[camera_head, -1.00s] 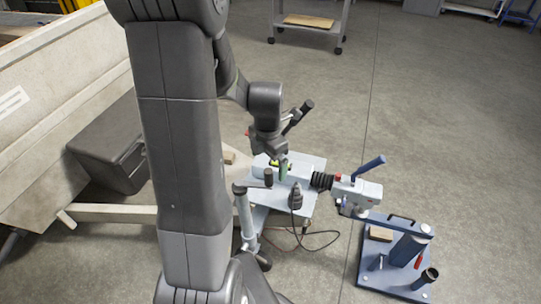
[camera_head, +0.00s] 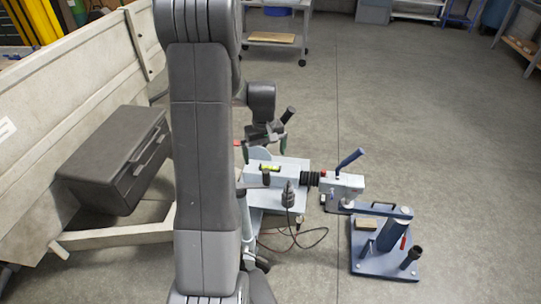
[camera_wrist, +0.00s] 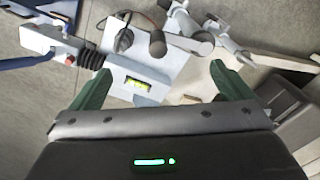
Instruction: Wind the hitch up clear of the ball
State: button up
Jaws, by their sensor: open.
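The grey hitch (camera_head: 343,186) with its blue lever (camera_head: 350,158) sits over the end of the blue stand's arm (camera_head: 375,208); the ball is hidden beneath it. The hitch also shows at upper left in the wrist view (camera_wrist: 50,42). The jockey-wheel post (camera_head: 246,220) is partly hidden behind my arm. Its crank has a dark knob (camera_wrist: 157,44), low in the head view (camera_head: 266,179). My gripper (camera_wrist: 160,72) is open and empty, its green fingers apart above the drawbar area. In the head view my gripper (camera_head: 270,140) is near the plate's far edge.
A spirit level with a yellow-green vial (camera_head: 270,168) lies on the drawbar. A dark plug (camera_head: 288,196) with a cable hangs beside it. A dark toolbox (camera_head: 115,165) and the trailer side are at left. Open floor (camera_head: 440,130) lies to the right.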

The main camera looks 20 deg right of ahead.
aim_at(266, 170)
jog(key=shift+m, duration=0.7)
jog(key=shift+f, duration=0.2)
jog(key=f+b, duration=0.3)
jog(key=f, duration=0.2)
jog(key=f+b, duration=0.4)
jog(key=f, duration=0.1)
jog(key=shift+d+f, duration=0.2)
jog(key=shift+f, duration=0.05)
jog(key=shift+r, duration=0.25)
jog(key=c, duration=0.3)
grip_shut()
